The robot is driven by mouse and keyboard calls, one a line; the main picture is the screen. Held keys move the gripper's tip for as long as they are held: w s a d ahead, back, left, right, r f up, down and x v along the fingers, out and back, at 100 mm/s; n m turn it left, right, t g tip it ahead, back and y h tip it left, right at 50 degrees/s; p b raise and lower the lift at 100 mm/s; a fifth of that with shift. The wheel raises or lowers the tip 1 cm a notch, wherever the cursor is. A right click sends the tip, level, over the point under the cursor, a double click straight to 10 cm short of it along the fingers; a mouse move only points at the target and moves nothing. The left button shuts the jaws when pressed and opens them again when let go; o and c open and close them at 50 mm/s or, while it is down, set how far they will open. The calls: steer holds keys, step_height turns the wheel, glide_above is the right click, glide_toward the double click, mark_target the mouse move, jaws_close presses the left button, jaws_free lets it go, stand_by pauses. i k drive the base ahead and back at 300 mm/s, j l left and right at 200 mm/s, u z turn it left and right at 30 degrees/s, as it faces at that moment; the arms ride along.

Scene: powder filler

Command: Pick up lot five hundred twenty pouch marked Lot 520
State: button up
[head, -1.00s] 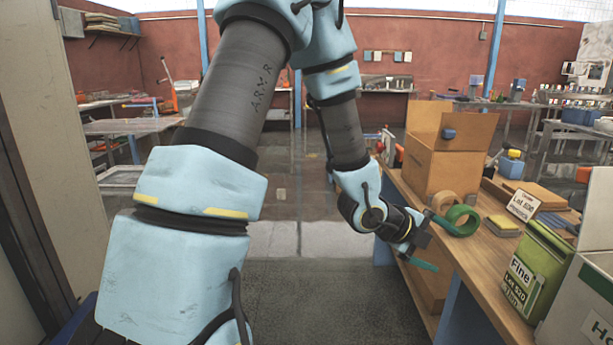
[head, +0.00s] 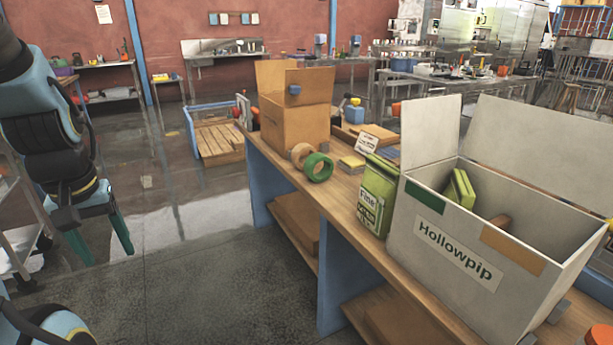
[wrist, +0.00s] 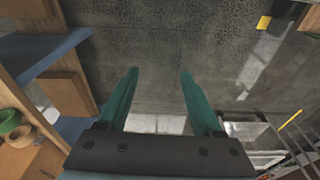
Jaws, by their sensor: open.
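The green pouch (head: 376,194) marked "Fine" and, in the head view a second ago, "Lot 520" stands upright on the wooden workbench (head: 335,196). It is just left of the white Hollowpip box (head: 440,262). My gripper (head: 101,258) hangs at the left of the head view, over the floor and well apart from the bench. In the wrist view its two green fingers (wrist: 158,75) are spread with only floor between them. The pouch does not show in the wrist view.
Another green pouch (head: 460,188) lies inside the open Hollowpip box. A label card (head: 366,143), a green tape roll (head: 318,167), a tan tape roll (head: 300,153) and a cardboard box (head: 293,119) are on the bench beyond the pouch.

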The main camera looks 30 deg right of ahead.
mark_target(378, 186)
steer(key=i+z, duration=0.15)
steer(key=z, duration=0.45)
steer(key=i+z, duration=0.35)
steer(key=i, duration=0.15)
steer(key=i+j+z, duration=0.3)
steer(key=i, duration=0.15)
steer(key=i+j, duration=0.2)
steer(key=i, duration=0.2)
steer(key=i+j, duration=0.2)
steer(key=i, duration=0.15)
steer(key=i+j, duration=0.2)
steer(key=i, duration=0.2)
steer(key=z, duration=0.05)
